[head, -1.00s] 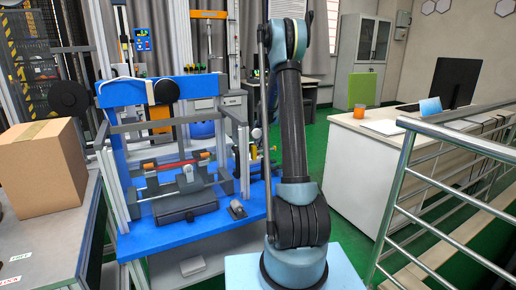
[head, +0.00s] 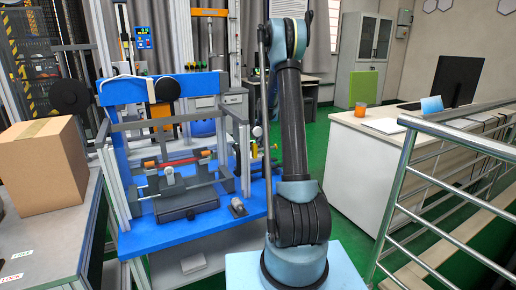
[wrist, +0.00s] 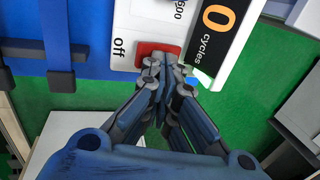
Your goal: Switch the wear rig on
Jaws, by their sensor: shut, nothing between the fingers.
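The wear rig (head: 150,225) is the blue-framed machine at the centre left of the head view, with a dark carriage and a red-and-orange bar inside. In the wrist view its panel shows a red switch (wrist: 150,48) beside the printed word "off" and a display (wrist: 222,25) reading "0 cycles". My gripper (wrist: 165,72) is shut and empty, its fingertips at the lower edge of the red switch and partly covering it. I cannot tell whether they touch it. My gripper is not clearly visible in the head view.
A cardboard box (head: 40,168) stands on the bench at the left. A metal railing (head: 400,180) runs along the right, before a white desk (head: 352,165) with a monitor. Green floor lies between rig and desk.

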